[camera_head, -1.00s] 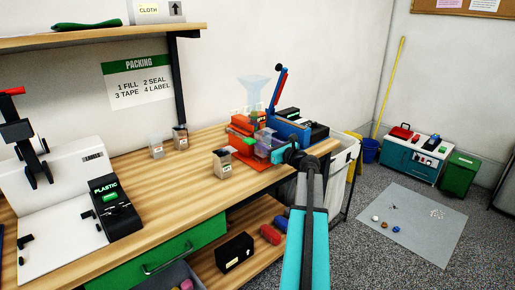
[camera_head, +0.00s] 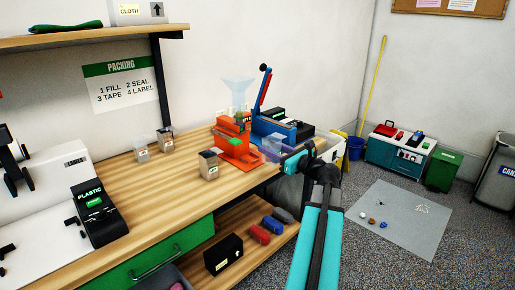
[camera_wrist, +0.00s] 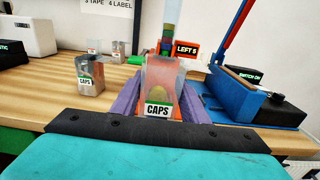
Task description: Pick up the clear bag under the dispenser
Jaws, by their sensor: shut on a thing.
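The dispenser has a clear funnel (camera_head: 238,88) on top. In the wrist view it is partly hidden behind the bag, with a LEFT 5 sign (camera_wrist: 186,50) showing.
A blue press (camera_head: 265,130) with a raised lever stands beside the dispenser. Several filled clear bags, one labelled CAPS (camera_wrist: 90,78), stand on the wooden table (camera_head: 150,195). A black PLASTIC device (camera_head: 97,213) is at left. Open floor lies right, with a grey mat (camera_head: 402,220).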

